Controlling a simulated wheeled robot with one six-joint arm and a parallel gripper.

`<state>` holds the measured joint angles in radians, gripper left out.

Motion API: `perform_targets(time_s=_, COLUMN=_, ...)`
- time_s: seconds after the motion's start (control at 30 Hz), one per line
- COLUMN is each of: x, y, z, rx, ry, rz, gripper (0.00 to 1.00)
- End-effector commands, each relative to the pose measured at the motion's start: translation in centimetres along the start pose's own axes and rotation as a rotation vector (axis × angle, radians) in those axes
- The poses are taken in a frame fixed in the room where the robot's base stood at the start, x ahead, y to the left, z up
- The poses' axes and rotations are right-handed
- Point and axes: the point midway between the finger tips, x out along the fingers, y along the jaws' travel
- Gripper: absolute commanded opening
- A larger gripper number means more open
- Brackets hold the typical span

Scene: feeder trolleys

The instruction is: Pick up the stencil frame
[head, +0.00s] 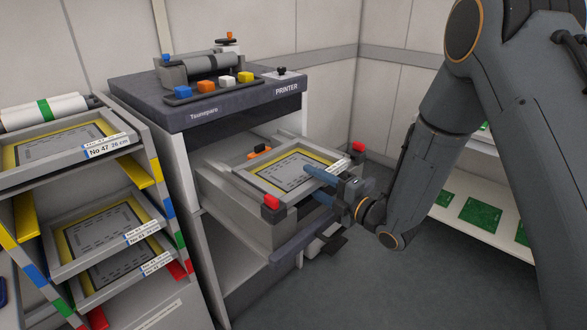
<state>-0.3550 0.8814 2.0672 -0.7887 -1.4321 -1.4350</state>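A stencil frame (262,187) with a light grey rim, yellow border and grey patterned sheet lies flat in the pulled-out tray (232,212) of the printer (190,115). A white label (337,166) is on its right edge. My gripper (311,182) is at the frame's front right side, with two blue fingers spread apart. The upper finger overlaps the frame's right part in the head view; the lower one shows lower, by the tray's front. The fingers look open. Contact with the frame cannot be made out.
A rack (150,178) at left holds several more stencil frames. A white shelf with green boards (481,214) stands at right, behind my arm. Grey floor (375,285) is clear in front.

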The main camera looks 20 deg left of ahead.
Motion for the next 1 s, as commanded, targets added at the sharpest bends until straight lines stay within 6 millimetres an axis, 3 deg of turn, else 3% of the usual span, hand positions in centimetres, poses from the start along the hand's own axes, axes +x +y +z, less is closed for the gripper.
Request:
perform_targets(time_s=0.03, x=0.0, y=0.0, z=0.0, rx=0.0, ry=0.0, rz=0.0, gripper=0.33)
perform_targets(time_s=0.23, x=0.0, y=0.0, z=0.0, rx=0.0, ry=-0.001, rz=0.0, gripper=0.0)
perform_targets(time_s=0.67, x=0.0, y=0.4, z=0.1, rx=-0.002, ry=-0.001, rz=0.003, gripper=0.0)
perform_targets(time_s=1.0, x=0.0, y=3.7, z=0.1, rx=-0.004, ry=0.0, rz=0.005, gripper=0.0)
